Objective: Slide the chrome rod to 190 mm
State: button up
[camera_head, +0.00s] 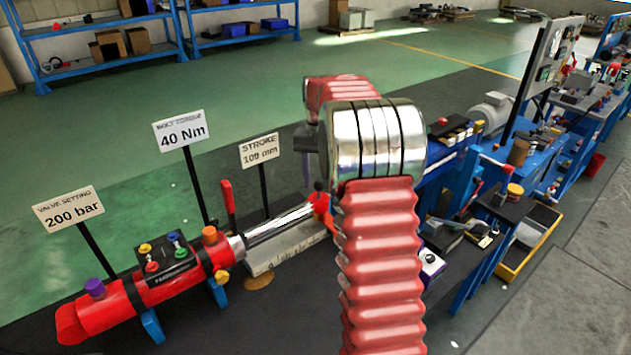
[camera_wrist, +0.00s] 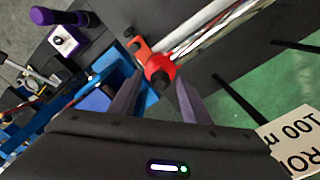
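The chrome rod (camera_head: 280,224) extends up and right from a red hydraulic cylinder (camera_head: 140,291). A red end piece (camera_head: 321,206) sits at its outer end, partly hidden by my arm. In the wrist view the rod (camera_wrist: 205,27) comes in from the top right to the red end piece (camera_wrist: 159,69). My gripper (camera_wrist: 160,78) has its two dark fingers apart, with the end piece at and between the tips; contact is unclear. The stroke sign (camera_head: 260,151) appears to read 100 mm.
A pale graduated bar (camera_head: 290,250) lies beneath the rod. Signs for 40 Nm (camera_head: 182,131) and 200 bar (camera_head: 68,210) stand left on posts. A blue workbench with tools (camera_head: 470,185) stands right of my arm. Green floor (camera_head: 110,130) behind is open.

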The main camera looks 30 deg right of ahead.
jog(key=shift+r, duration=0.1)
notch_tip(320, 180, up, 14)
jog(key=shift+f, duration=0.25)
dwell(0.5)
dwell(0.5)
